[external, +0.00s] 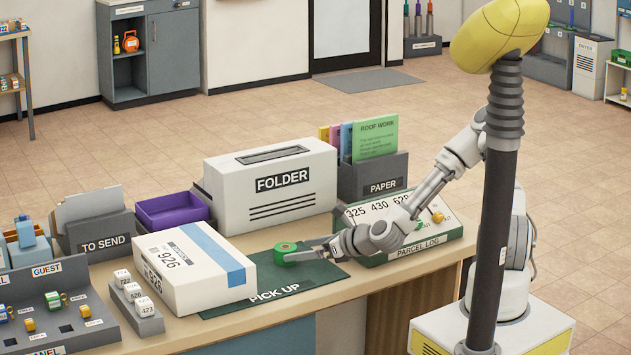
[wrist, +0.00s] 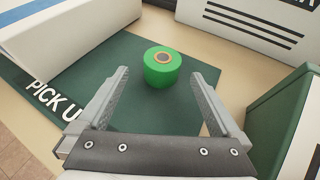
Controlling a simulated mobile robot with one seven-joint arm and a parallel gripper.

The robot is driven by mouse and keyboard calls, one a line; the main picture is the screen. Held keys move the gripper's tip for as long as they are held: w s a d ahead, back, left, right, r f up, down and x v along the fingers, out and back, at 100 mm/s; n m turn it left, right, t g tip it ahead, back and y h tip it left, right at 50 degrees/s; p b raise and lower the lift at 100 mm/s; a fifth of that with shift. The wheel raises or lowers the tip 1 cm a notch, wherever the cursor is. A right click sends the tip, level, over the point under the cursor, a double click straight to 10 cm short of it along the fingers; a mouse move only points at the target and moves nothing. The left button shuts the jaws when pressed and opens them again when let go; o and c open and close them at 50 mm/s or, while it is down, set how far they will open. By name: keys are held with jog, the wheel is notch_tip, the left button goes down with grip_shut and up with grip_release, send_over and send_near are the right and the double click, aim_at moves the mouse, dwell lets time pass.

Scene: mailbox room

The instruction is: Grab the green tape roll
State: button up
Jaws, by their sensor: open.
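The green tape roll (external: 285,253) lies flat on the dark green PICK UP mat (external: 326,277) on the counter. In the wrist view the roll (wrist: 163,67) shows its orange-brown core on top and sits on the mat (wrist: 122,60), just past the fingertips. My gripper (external: 318,252) reaches in low from the right in the external view. In the wrist view my gripper (wrist: 165,78) is open and empty, with its fingers apart on either side of the line to the roll. I cannot tell whether a fingertip touches the roll.
A white parcel marked 926 (external: 194,268) stands left of the roll. The white FOLDER box (external: 270,187) stands behind it. The PARCEL LOG stand (external: 425,247) is at the right, beneath my arm.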

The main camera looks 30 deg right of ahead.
aim_at(295, 249)
jog(key=shift+x, duration=3.1)
jog(key=shift+d, duration=0.1)
jog(key=c, duration=1.3)
jog(key=shift+r, duration=0.1)
jog(key=shift+c, duration=0.5)
jog(key=shift+r, duration=0.1)
